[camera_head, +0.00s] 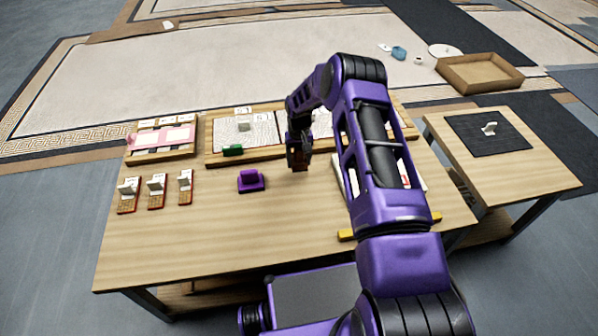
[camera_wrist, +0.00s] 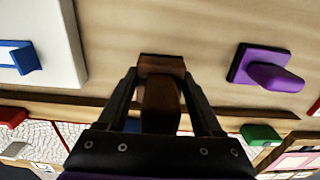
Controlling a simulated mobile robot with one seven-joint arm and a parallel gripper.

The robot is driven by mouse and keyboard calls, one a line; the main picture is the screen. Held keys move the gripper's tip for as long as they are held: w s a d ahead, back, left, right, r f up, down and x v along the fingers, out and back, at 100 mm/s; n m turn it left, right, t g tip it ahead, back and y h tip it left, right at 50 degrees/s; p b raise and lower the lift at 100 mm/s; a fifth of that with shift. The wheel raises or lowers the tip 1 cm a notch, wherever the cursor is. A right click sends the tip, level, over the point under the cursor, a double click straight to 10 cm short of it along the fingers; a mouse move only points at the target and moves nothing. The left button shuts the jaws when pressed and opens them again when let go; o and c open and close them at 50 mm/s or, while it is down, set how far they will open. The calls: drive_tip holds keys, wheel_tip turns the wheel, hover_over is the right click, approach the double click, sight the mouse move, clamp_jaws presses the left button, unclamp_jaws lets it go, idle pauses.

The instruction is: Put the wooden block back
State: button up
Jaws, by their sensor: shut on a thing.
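The wooden block (camera_wrist: 160,66) is dark reddish brown. In the wrist view it sits between the two fingers of my gripper (camera_wrist: 162,98), which is shut on it. In the head view my gripper (camera_head: 299,160) points down over the table (camera_head: 220,235), near the front edge of the back panels, and the block shows only as a small dark piece at the fingertips. I cannot tell whether the block touches the table.
A purple handled piece (camera_head: 251,181) lies left of my gripper. A green piece (camera_head: 232,150) lies by the mosaic panel (camera_head: 262,130). Several small tiled stands sit at left. A side table (camera_head: 540,165) stands at right.

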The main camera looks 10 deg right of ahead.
sight(299, 176)
drive_tip(key=shift+f+b, duration=0.3)
drive_tip(key=shift+f, duration=2)
drive_tip(key=shift+f, duration=0.15)
drive_tip(key=o, duration=1.4)
drive_tip(key=shift+c, duration=0.2)
wheel_tip(299, 176, up, 12)
drive_tip(key=shift+r+p, duration=0.15)
drive_tip(key=shift+p, duration=0.65)
drive_tip(key=shift+r, duration=0.1)
